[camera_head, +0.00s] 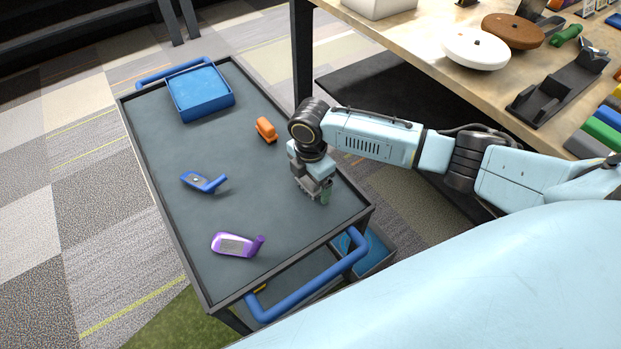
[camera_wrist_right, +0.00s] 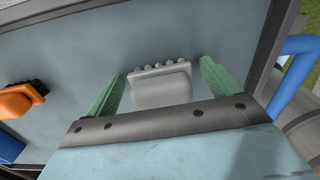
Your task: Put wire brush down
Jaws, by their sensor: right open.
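My right gripper (camera_head: 318,192) is over the near right part of the cart's top (camera_head: 225,150), pointing down. In the right wrist view, its green fingers (camera_wrist_right: 160,88) are spread apart. In the head view the gripper mostly hides this block. My left gripper is not in view.
An orange block (camera_head: 266,129) lies farther back on the cart. A blue club head (camera_head: 204,181) and a purple club head (camera_head: 237,244) lie to the left. A blue bin (camera_head: 200,90) stands at the far end. A wooden workbench (camera_head: 440,50) is on the right.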

